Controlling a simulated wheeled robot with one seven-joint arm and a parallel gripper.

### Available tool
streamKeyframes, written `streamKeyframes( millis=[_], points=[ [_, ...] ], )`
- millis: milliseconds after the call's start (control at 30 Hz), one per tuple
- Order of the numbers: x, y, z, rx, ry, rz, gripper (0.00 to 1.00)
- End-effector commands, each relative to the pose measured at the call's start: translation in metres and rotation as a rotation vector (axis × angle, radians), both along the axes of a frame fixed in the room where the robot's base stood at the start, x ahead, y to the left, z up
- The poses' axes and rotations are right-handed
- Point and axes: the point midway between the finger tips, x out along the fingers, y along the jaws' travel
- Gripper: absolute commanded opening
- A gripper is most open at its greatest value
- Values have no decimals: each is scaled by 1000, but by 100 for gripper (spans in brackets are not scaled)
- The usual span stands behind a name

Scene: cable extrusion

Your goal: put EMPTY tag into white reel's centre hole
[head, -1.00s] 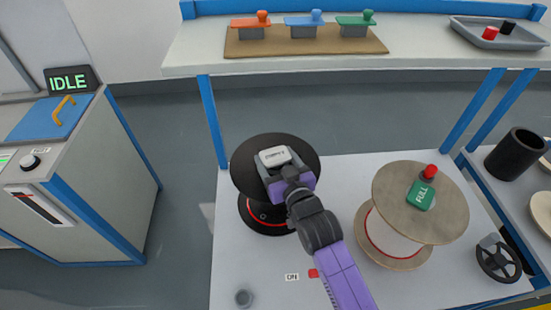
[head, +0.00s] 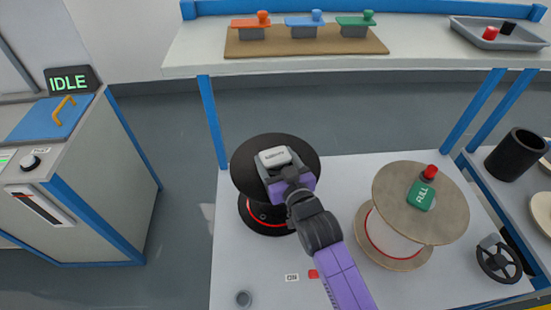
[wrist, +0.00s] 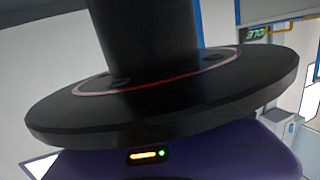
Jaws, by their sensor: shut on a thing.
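The pale tag (head: 274,156) lies at the top centre of the black reel; its small lettering is hard to read. My gripper (head: 278,168) is over the black reel (head: 247,177) and is shut on the tag. Whether the tag touches the reel is hidden. The white reel (head: 386,236) stands to the right, with tan flanges. On its top flange (head: 405,197) is a green FULL tag (head: 421,195) with a red knob; its centre hole is not visible. The wrist view shows a black reel's core and flange (wrist: 170,105), with the tag out of sight.
A handwheel (head: 498,262) is right of the white reel, and a black cylinder (head: 515,154) stands on the right shelf. A back shelf (head: 205,60) holds coloured-handled blocks and a grey tray (head: 500,33). The white table front (head: 245,270) is mostly clear.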

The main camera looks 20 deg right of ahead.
Motion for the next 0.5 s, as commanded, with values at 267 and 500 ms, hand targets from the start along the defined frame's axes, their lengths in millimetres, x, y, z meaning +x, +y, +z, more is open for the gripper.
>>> streamKeyframes(
  millis=[267,500],
  points=[
    [0,0,-6,0,0,0,31],
    [0,0,-12,-1,4,0,31]
  ],
)
